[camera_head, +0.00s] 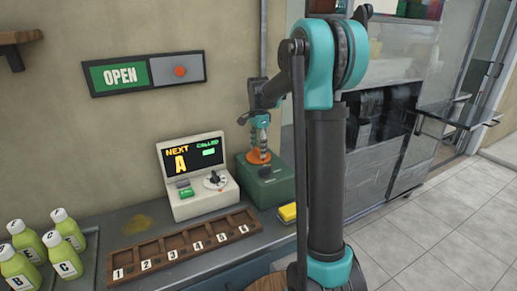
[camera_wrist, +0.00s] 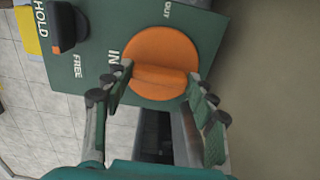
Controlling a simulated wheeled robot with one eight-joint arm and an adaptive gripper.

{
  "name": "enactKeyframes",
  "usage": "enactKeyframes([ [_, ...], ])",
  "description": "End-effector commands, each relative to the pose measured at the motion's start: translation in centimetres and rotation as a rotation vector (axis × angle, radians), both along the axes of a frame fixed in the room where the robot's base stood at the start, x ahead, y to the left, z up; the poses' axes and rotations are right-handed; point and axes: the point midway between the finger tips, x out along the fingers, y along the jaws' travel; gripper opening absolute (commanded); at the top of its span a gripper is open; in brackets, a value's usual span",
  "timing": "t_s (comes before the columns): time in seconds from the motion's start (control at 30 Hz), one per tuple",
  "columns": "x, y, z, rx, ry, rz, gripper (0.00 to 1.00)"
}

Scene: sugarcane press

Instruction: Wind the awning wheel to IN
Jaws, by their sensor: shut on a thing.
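The awning wheel (camera_wrist: 160,47) is an orange disc with a raised bar across it, on top of a green box (camera_head: 266,185). In the wrist view, IN is printed left of the wheel and OUT at its upper right. My gripper (camera_wrist: 158,80) has a finger at each end of the raised bar and is shut on it. The bar lies roughly level in the wrist view, with one end near IN. In the head view the gripper (camera_head: 260,150) points down onto the orange wheel and partly hides it.
A black knob (camera_wrist: 66,27) sits on the same box by HOLD and FREE; its exact setting is unclear. Left of the box stand a NEXT/CALLED display unit (camera_head: 200,175) and a numbered wooden rack (camera_head: 185,248). A yellow block (camera_head: 287,212) lies in front. Bottles (camera_head: 65,258) stand far left.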

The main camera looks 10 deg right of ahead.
Motion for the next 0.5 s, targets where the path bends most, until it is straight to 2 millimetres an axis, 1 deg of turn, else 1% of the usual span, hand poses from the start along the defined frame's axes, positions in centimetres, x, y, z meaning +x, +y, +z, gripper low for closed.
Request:
enactKeyframes([
  [0.2,0.03,0.02,0.01,0.001,-0.001,-0.001,0.28],
  [0.23,0.03,0.02,0.01,0.001,-0.001,-0.001,0.60],
  [0.37,0.02,0.02,0.01,0.001,0.000,-0.001,0.76],
  [0.5,0.01,0.01,0.01,0.000,0.000,0.000,0.78],
])
